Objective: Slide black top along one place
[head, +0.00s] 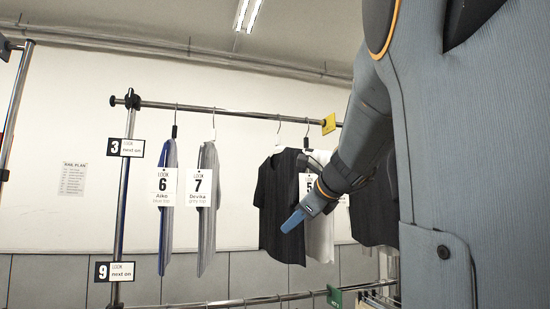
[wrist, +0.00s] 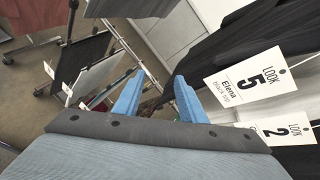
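The black top (head: 276,205) hangs from a hanger on the upper rail (head: 225,110), right of the middle. Whether a finger touches the cloth cannot be told.
Garments tagged 6 (head: 168,230) and 7 (head: 207,225) hang to the left, with bare rail between them and the black top. A white garment (head: 321,235) hangs close at its right. A yellow marker (head: 328,124) is on the rail. My arm hides part of the right side.

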